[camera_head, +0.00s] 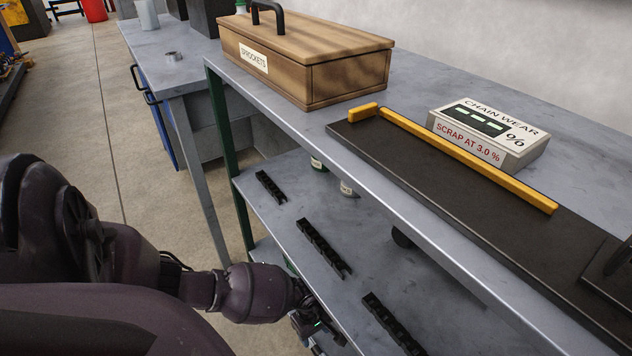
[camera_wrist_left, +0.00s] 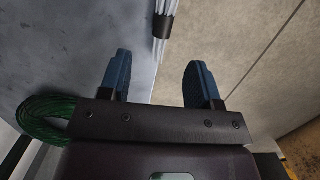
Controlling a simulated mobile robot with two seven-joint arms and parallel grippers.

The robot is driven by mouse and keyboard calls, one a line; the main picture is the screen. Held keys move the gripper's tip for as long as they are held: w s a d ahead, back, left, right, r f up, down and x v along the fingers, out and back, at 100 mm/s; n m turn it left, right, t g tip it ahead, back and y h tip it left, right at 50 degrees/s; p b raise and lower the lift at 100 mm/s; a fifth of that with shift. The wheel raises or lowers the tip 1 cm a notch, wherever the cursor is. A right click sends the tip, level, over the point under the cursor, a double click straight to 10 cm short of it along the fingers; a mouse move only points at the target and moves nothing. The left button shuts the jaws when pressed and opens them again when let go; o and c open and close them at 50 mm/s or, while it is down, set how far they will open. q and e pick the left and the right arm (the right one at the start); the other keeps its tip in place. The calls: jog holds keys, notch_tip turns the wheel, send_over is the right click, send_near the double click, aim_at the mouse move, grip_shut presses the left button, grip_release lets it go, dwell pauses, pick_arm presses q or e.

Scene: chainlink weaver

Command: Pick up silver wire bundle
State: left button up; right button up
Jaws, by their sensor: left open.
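A silver wire bundle (camera_wrist_left: 161,50) with a black band around it shows at the top of the left wrist view, by the edge of a grey surface; its far end is cut off by the frame. My left gripper (camera_wrist_left: 155,75) is open, its two blue fingers apart and nothing between them. The bundle lies beyond the fingertips, roughly in line with the gap. In the head view my left gripper (camera_head: 312,322) is low at the front edge of the lower shelf (camera_head: 290,215), its fingers hard to make out. I cannot see the bundle there. My right gripper is not in view.
A green wire coil (camera_wrist_left: 45,112) lies left of my gripper in the wrist view. Dark chain pieces (camera_head: 322,246) lie on the lower shelf. Above, the bench carries a wooden sprockets box (camera_head: 345,75), a chain wear gauge (camera_head: 490,133) and a dark tray with a yellow bar (camera_head: 465,160).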

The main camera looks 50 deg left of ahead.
aim_at(317, 349)
pick_arm(q)
jog(key=shift+s+d+f+b, duration=0.1)
jog(key=shift+f+b, duration=0.1)
jog(key=shift+f, duration=0.35)
jog(key=shift+s+d+f+b, duration=0.1)
jog(key=shift+f+b, duration=0.05)
jog(key=shift+f, duration=0.35)
jog(key=f+b, duration=0.1)
jog(key=f, duration=0.1)
jog(key=d+f+b, duration=0.1)
jog(key=f, duration=0.2)
jog(key=shift+s+d, duration=0.1)
jog(key=shift+s, duration=0.1)
jog(key=shift+w, duration=0.15)
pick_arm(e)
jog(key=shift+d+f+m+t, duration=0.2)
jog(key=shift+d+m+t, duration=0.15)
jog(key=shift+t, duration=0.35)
pick_arm(q)
jog(key=c, duration=1)
jog(key=shift+r, duration=0.1)
